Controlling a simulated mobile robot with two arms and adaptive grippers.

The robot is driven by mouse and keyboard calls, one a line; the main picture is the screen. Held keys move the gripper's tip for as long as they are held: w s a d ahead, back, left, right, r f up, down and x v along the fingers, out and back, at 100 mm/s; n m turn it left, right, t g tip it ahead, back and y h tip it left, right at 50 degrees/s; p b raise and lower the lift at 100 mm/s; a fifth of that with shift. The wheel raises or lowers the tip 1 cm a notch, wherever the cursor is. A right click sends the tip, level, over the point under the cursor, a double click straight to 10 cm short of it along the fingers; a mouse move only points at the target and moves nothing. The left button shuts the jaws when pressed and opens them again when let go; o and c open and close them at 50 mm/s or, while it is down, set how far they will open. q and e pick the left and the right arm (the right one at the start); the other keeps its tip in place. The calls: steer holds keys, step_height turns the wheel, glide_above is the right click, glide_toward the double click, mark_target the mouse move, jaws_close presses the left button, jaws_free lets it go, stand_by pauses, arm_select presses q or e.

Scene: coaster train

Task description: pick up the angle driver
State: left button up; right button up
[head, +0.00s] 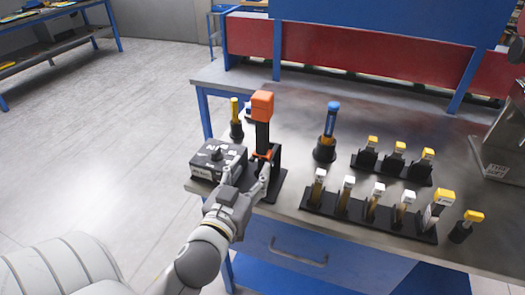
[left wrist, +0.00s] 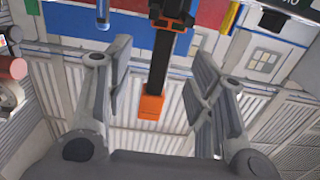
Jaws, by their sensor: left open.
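The angle driver (head: 262,133), a black tool with an orange block head and an orange band lower down, stands upright in a black holder (head: 273,187) near the table's left end. My left gripper (head: 247,176) is open just in front of its lower part, with its fingers spread to either side. In the left wrist view the angle driver (left wrist: 160,62) appears upside down between the two open fingers of the gripper (left wrist: 160,75), with a gap on both sides. I cannot tell how deep it sits between them. My right gripper is not in view.
A blue-orange driver (head: 327,133) stands in a round base to the right. Racks of yellow- and white-topped tools (head: 372,222) fill the table's right side. A yellow-topped tool (head: 235,118) stands behind.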

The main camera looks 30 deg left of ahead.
mark_target(260, 147)
arm_select(q)
steer(key=shift+t, duration=0.3)
steer(key=b+x, duration=0.1)
steer(key=x, duration=0.1)
steer(key=r+x, duration=0.1)
steer(key=x, duration=0.1)
steer(key=shift+w+a+b, duration=0.1)
steer(key=shift+w+b, duration=0.25)
steer(key=shift+b, duration=0.05)
steer(key=shift+a+p+x, duration=0.2)
steer(key=shift+p+x, duration=0.2)
steer(key=shift+x, duration=0.95)
steer(key=shift+a+p+x, duration=0.2)
steer(key=shift+p+x, duration=0.2)
steer(key=shift+x, duration=1)
steer(key=shift+w+f, duration=0.15)
steer(key=shift+w, duration=0.05)
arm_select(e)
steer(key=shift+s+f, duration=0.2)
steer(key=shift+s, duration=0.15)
arm_select(q)
jaws_close()
